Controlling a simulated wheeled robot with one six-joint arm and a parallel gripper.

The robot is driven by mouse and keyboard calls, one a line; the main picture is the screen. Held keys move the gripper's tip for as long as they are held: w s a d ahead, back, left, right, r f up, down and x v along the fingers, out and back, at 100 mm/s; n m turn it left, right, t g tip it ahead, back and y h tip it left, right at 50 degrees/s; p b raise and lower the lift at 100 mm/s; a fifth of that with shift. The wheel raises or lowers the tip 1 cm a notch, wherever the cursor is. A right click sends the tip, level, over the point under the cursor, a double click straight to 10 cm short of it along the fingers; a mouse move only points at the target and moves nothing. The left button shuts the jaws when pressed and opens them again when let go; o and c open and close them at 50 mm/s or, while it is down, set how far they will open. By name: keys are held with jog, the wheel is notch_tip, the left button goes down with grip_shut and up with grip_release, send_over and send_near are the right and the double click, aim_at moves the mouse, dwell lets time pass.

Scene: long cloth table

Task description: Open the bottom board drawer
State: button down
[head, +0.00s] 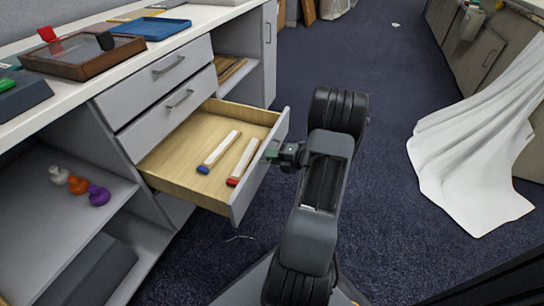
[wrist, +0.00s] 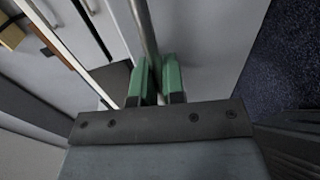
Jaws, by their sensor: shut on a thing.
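The bottom drawer (head: 165,186) is the lowest of three drawer fronts in the grey cabinet and stands pulled well out. Its pale wooden inside shows two white bars, one with a blue end (head: 220,150) and one with a red end (head: 244,160). My gripper (head: 272,155) is at the outer face of the drawer front. In the wrist view its green fingertips (wrist: 158,78) are closed around the metal handle bar (wrist: 146,25). The handle is hidden in the head view.
The upper drawer (head: 165,75) and middle drawer (head: 180,105) are shut. A wooden tray (head: 85,62) and a blue tray (head: 155,29) lie on the top. Small coloured pieces (head: 78,184) stand on a left shelf. Open carpet lies right of my arm, before a white cloth (head: 470,150).

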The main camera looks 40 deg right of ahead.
jog(key=c, duration=1.5)
grip_release()
jog(key=shift+d, duration=0.1)
jog(key=p+v, duration=0.3)
jog(key=v, duration=1)
jog(key=shift+s+d+r+p, duration=0.1)
jog(key=shift+s+p, duration=0.25)
jog(key=shift+s, duration=0.05)
